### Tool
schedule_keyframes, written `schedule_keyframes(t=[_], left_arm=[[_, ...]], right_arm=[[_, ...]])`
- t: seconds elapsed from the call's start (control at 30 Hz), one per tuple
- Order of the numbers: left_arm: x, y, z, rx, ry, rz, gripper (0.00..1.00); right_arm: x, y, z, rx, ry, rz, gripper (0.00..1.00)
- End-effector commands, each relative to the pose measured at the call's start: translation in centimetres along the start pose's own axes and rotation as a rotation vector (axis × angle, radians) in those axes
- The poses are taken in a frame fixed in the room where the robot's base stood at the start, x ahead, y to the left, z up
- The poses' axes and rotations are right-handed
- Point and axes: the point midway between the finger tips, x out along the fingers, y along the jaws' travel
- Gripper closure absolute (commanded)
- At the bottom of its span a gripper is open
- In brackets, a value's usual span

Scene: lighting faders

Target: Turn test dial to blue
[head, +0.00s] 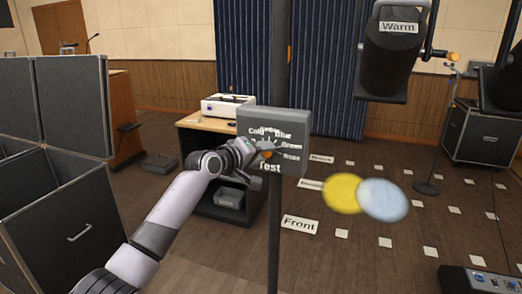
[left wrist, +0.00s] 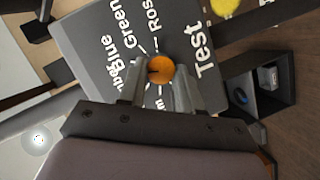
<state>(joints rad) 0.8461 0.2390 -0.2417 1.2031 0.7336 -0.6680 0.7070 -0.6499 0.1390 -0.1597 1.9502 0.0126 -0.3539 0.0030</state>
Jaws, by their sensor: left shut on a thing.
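The grey Test box (head: 290,122) stands on a dark post, with white colour words including Blue, Green and Rose around its dial. The orange test dial (head: 267,154) shows just past my left gripper (head: 257,152), which reaches in from the left. In the left wrist view the round orange knob (left wrist: 160,68) sits between the two fingertips of my left gripper (left wrist: 160,82), shut on it. A small dark mark shows on the knob; I cannot tell surely which word it points at. Blue (left wrist: 122,50) is readable beside it. My right gripper is out of view.
A yellow light spot (head: 343,193) and a pale blue one (head: 384,200) overlap on the floor. A Warm lamp (head: 390,60) hangs at upper right. A wooden cart (head: 197,126) stands behind the box. Dark cases (head: 70,215) fill the left.

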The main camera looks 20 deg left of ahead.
Motion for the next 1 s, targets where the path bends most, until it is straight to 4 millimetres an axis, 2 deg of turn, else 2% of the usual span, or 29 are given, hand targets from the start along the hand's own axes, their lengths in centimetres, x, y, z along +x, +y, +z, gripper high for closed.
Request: schedule_keyframes(t=[0.4, 1.0], left_arm=[[0.02, 0.17, 0.09, 0.231, -0.001, -0.097, 0.97], [0.04, 0.24, 0.13, 0.287, -0.002, -0.121, 0.97]], right_arm=[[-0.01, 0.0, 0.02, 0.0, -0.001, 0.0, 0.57], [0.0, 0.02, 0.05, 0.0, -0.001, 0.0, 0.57]])
